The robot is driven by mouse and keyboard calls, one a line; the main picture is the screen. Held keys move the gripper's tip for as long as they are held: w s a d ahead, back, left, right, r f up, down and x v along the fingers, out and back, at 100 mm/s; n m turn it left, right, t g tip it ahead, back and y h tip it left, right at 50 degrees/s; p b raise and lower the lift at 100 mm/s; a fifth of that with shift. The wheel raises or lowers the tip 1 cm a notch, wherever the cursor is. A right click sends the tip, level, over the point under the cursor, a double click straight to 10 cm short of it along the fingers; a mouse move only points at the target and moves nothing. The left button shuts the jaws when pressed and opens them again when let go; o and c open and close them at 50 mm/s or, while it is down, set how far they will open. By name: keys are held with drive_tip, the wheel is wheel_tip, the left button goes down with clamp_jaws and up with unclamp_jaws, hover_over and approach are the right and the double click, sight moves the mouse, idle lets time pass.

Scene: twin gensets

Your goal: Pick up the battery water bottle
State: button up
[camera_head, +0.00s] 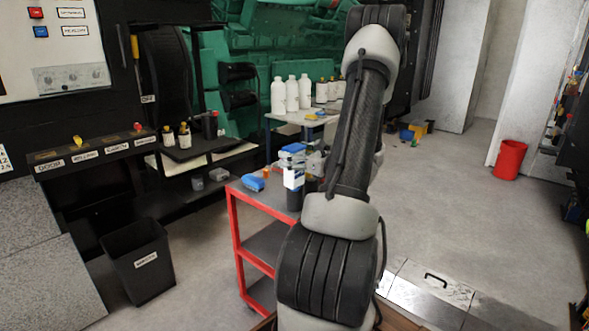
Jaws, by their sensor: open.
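I cannot tell for sure which thing is the battery water bottle. Plain white bottles (292,94) stand upright in a row on a table (287,117) at the back. On the red cart (238,232) in front, a small white and blue item (293,178) stands among clutter, partly hidden by my arm. My arm rises through the middle of the view and hides part of the cart and table. My gripper does not show; it is hidden or out of frame.
A blue item (253,183) lies on the cart's top left. Small dark bottles (184,136) stand on a shelf at left. A black bin (139,262) stands on the floor, left of the cart. A red bin (509,159) stands at right. Floor right of my arm is mostly clear.

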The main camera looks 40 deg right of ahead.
drive_tip(key=c, duration=1.2)
wheel_tip(320, 180, up, 12)
